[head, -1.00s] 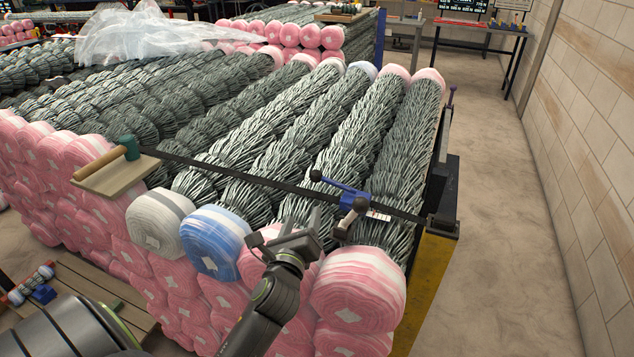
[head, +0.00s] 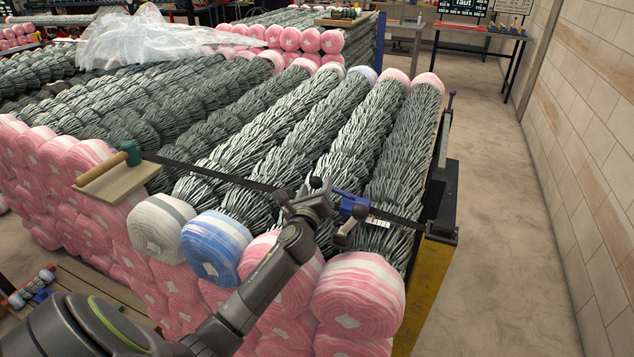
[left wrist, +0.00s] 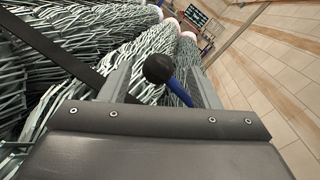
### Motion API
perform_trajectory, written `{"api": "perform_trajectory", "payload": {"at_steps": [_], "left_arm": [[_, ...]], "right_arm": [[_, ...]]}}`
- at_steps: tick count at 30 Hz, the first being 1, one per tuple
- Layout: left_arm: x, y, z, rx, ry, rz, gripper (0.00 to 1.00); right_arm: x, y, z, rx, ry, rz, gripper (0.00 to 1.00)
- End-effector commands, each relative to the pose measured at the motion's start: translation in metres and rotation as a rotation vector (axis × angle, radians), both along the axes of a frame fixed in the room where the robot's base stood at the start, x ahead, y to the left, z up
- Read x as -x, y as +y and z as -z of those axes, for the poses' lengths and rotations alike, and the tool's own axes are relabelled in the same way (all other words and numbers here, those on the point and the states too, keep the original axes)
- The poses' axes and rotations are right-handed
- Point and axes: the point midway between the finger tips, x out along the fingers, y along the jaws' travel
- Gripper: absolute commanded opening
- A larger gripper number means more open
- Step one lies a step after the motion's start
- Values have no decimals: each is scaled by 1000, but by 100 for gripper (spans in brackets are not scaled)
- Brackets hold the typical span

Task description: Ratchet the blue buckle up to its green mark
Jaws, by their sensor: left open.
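The blue buckle (head: 353,205) sits on a black strap (head: 230,179) that runs across the mesh rolls. A short white scale with red marks (head: 378,222) lies just right of it; I cannot make out a green mark. The buckle's lever ends in a black ball knob (head: 316,183), also in the left wrist view (left wrist: 158,68) with its blue shaft (left wrist: 180,93). My left gripper (head: 314,190) is at the knob, open. In the left wrist view its fingers stand either side of the knob, with gaps visible. My right gripper is not in view.
A yellow-and-black post (head: 435,280) stands at the strap's right end. A wooden board with a green-headed mallet (head: 118,180) lies left. The floor at right is clear.

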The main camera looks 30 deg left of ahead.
Motion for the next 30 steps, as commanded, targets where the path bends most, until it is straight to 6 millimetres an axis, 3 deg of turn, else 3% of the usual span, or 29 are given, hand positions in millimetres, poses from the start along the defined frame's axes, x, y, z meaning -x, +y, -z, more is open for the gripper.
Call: {"api": "perform_trajectory", "payload": {"at_steps": [6, 18, 30], "left_arm": [[-20, 8, 0, -1, 0, 1, 56], [-25, 10, 0, 0, 0, 0, 56], [-24, 10, 1, -1, 1, 0, 4]], "right_arm": [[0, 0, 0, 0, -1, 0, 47], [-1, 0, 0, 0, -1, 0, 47], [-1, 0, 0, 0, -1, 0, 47]]}}
